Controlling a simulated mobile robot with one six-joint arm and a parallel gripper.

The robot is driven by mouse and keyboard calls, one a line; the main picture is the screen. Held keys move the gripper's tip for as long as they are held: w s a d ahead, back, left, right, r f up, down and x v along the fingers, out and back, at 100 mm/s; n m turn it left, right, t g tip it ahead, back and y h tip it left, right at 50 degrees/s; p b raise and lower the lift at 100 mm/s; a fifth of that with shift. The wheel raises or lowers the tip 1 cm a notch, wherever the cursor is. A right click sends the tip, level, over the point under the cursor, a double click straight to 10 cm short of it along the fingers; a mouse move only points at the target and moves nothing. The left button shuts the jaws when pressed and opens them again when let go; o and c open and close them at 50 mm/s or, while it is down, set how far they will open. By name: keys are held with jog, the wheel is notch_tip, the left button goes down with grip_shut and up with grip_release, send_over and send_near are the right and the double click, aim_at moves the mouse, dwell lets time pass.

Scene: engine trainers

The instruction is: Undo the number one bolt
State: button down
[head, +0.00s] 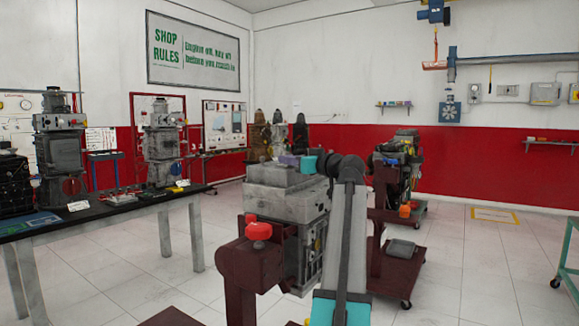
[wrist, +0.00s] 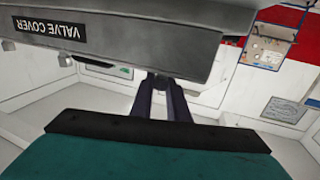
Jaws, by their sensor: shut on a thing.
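The grey engine (head: 285,205) stands on a dark red stand in the middle of the head view. My arm reaches over its right side. My gripper (head: 289,160), with a teal body and purplish fingers, is low over the engine's top. In the wrist view, my gripper's two dark fingers (wrist: 163,82) reach the edge of the grey valve cover (wrist: 120,40), whose label reads upside down. The fingers are close together, and their tips are hidden at the cover. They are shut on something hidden. I cannot make out the number one bolt in either view.
A long table (head: 120,213) with other engines on it stands at the left. Another engine (head: 397,165) on a dark red stand is behind on the right. A red knob (head: 258,231) tops the near stand. The tiled floor at the right is mostly clear.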

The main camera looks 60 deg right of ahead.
jog(key=shift+n+t+y+b, duration=0.3)
jog(key=shift+n+y+b, duration=0.5)
jog(key=shift+y, duration=0.6)
jog(key=c, duration=1.7)
grip_release()
jog(key=s, duration=0.4)
jog(key=s+a+p, duration=0.1)
jog(key=s, duration=0.8)
jog(key=shift+s+a+p, duration=0.25)
jog(key=shift+s+p, duration=0.05)
jog(key=shift+s, duration=0.05)
